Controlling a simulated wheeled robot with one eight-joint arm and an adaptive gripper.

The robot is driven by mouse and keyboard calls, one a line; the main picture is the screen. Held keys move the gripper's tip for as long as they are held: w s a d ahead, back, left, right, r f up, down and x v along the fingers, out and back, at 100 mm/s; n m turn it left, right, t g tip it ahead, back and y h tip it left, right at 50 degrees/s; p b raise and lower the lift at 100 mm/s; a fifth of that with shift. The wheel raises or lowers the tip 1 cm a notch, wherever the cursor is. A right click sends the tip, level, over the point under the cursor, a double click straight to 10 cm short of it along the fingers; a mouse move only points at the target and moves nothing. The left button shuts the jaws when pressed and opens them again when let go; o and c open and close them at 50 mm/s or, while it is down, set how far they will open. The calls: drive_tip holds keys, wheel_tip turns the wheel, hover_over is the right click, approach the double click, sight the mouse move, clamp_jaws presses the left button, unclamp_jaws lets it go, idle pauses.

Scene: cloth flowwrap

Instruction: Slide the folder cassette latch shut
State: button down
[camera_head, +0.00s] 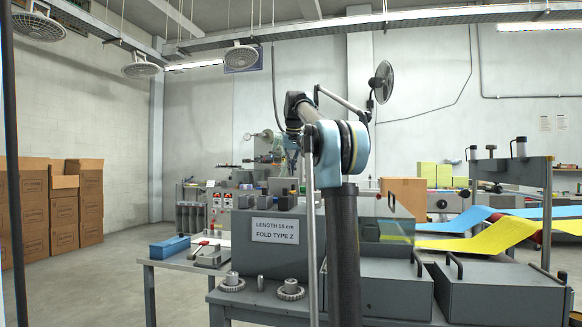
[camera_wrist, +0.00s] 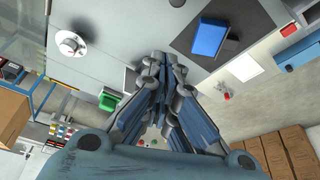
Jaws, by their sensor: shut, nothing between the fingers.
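My gripper (camera_wrist: 165,65) is shut and empty in the wrist view. Its fingers meet over a pale grey surface (camera_wrist: 135,30) and appear apart from the objects around it. A blue block (camera_wrist: 209,38) sits on a dark plate (camera_wrist: 182,41) at the upper right of the fingertips. A green block (camera_wrist: 108,102) lies left of the fingers, and a white round part (camera_wrist: 70,44) stands farther left. I cannot tell which part is the folder cassette or its latch. In the head view my arm hides part of the machine, and my gripper cannot be made out.
A grey machine housing with a fold-type sign (camera_head: 275,231) stands in front. Gear wheels (camera_head: 291,290) lie on the near table. A blue box (camera_head: 170,246) sits on the left table. Blue and yellow cloth strips (camera_head: 520,236) run at the right. Cartons (camera_head: 62,203) stand at left beside open floor.

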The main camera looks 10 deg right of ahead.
drive_tip(key=shift+s+f, duration=0.4)
drive_tip(key=shift+f, duration=0.35)
drive_tip(key=shift+s+f, duration=0.4)
drive_tip(key=shift+f, duration=0.4)
drive_tip(key=shift+s+f, duration=0.4)
drive_tip(key=shift+f, duration=0.35)
drive_tip(key=shift+s+a, duration=0.35)
drive_tip(key=shift+s, duration=0.5)
drive_tip(key=shift+s+a, duration=0.35)
drive_tip(key=shift+s, duration=0.5)
drive_tip(key=v, duration=1.2)
